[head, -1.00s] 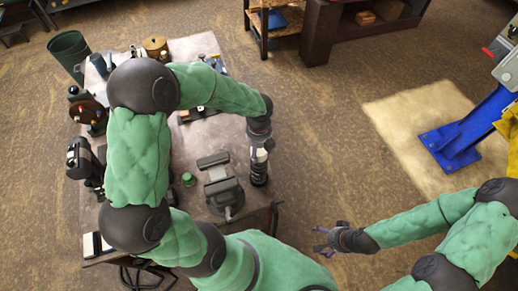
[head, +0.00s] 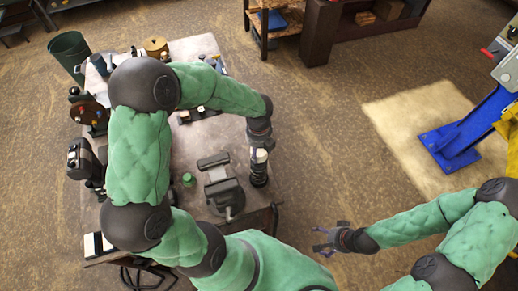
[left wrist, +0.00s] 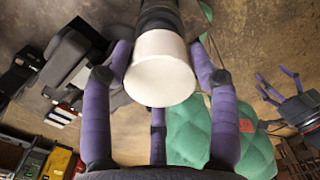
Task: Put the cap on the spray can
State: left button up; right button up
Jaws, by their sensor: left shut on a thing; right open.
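The white cap (left wrist: 160,68) is a short cylinder between the purple fingers of my left gripper (head: 260,148), which is shut on it. The dark spray can (head: 259,176) stands near the right edge of the workbench, directly below the cap in the head view. In the left wrist view the can's dark body (left wrist: 158,16) shows just beyond the cap, roughly in line with it. The cap hides the join, so I cannot tell whether it is fully seated. My right gripper (head: 322,240) is open and empty, off the bench at the lower right.
A grey vise (head: 222,188) stands on the workbench (head: 206,142) just left of the can, close to my left gripper. A small green object (head: 188,179) lies left of the vise. Several tools and containers crowd the bench's left and far sides. Floor right of the bench is open.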

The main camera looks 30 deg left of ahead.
pick_arm(q)
jog(key=o, duration=0.5)
notch_tip(320, 180, up, 9)
jog(key=p, duration=0.7)
jog(key=shift+f+p, duration=0.2)
jog(key=shift+p, duration=0.1)
notch_tip(320, 180, up, 2)
jog(key=shift+r+p, duration=0.15)
jog(key=shift+p, duration=0.4)
dwell(0.5)
